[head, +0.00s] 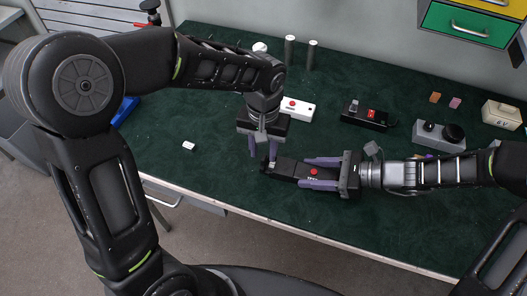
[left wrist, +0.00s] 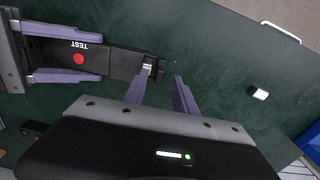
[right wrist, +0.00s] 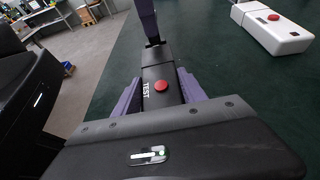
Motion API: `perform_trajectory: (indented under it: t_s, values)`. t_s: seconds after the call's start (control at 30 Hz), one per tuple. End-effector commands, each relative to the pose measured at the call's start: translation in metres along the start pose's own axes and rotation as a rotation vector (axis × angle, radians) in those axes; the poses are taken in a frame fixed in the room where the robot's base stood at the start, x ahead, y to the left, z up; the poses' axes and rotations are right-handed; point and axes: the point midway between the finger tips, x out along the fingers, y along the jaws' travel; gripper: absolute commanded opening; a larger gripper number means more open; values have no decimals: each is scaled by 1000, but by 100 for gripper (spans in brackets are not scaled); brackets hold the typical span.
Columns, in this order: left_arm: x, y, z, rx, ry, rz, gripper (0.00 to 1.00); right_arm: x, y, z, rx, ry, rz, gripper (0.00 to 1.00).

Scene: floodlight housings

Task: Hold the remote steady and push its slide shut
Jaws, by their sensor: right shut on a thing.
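The black remote (head: 283,168) has a red button and a "TEST" label. It lies level, pointing left in the head view; it also shows in the left wrist view (left wrist: 122,63) and right wrist view (right wrist: 157,98). My right gripper (head: 304,172) is shut on its sides, a finger along each. The narrower slide end with a metallic tip (left wrist: 153,68) sticks out on the side away from the right gripper. My left gripper (head: 262,149) points down, open and empty, its fingers close to that slide end. I cannot tell whether a finger touches it.
A white remote with a red button (head: 297,108) lies behind the left gripper. A black device with a red part (head: 365,115) and a grey box with black knobs (head: 438,135) stand further right. A small white block (head: 189,146) lies left. The green table's front edge is close.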

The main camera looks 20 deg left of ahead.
Motion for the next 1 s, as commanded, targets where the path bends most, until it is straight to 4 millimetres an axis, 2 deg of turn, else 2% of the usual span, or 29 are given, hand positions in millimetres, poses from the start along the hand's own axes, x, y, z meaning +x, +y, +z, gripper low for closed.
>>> perform_trajectory:
  t_s: [0.4, 0.5, 0.67, 0.9, 1.0]
  values:
    - [-81, 0, -1, 0, 5, 3, 33, 0, 0, 0, 0, 1, -1, 3]
    - [-95, 0, -1, 0, 4, 2, 33, 0, 0, 0, 0, 1, -1, 3]
    - [-106, 0, 0, 0, 1, 1, 33, 0, 0, 0, 0, 1, -1, 3]
    - [-107, 0, 0, 0, 0, 1, 33, 0, 0, 0, 0, 0, -1, 3]
    - [-106, -1, 0, -5, -2, 3, 27, 0, 0, 0, 0, 0, -1, 3]
